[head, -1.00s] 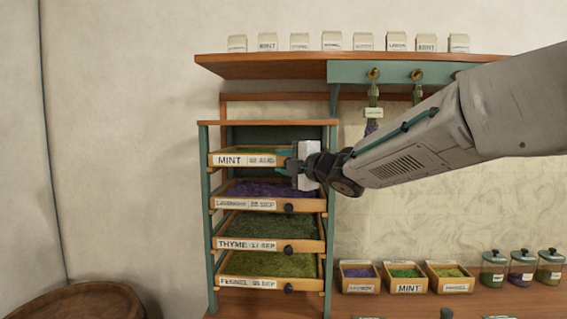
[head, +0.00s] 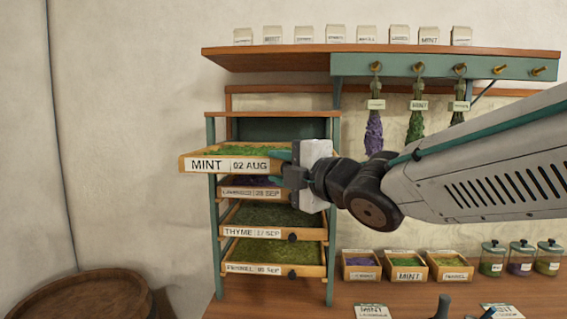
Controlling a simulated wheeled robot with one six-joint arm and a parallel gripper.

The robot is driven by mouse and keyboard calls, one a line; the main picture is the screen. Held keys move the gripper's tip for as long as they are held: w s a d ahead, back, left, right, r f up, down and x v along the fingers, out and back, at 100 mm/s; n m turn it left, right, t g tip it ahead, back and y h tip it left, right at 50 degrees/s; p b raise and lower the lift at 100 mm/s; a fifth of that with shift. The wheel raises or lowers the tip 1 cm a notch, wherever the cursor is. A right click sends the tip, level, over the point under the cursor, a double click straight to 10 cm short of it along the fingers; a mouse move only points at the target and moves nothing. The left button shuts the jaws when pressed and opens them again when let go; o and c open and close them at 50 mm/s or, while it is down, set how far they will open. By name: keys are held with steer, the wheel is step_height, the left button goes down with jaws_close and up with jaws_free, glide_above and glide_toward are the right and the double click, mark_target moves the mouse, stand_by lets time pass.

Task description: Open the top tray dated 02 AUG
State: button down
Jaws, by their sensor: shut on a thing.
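The top tray (head: 188,163) carries the label MINT 02 AUG and holds green leaves. It is pulled out toward me and sticks out well past the front of the drying rack (head: 217,262). My gripper (head: 286,165) is at the right end of the tray's front and is shut on its knob. The knob itself is hidden behind the fingers.
Below are the lavender tray (head: 235,193), the thyme tray (head: 270,236) and the fennel tray (head: 270,272), all in the rack. A round wooden barrel (head: 90,300) stands at the lower left. Herb bundles (head: 417,125) hang at the right. Boxes and jars (head: 521,262) stand on the counter.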

steer(key=shift+s, duration=0.8)
steer(key=c, duration=1.2)
jaws_free()
steer(key=shift+c, duration=0.2)
steer(key=v, duration=0.8)
steer(key=shift+w, duration=0.1)
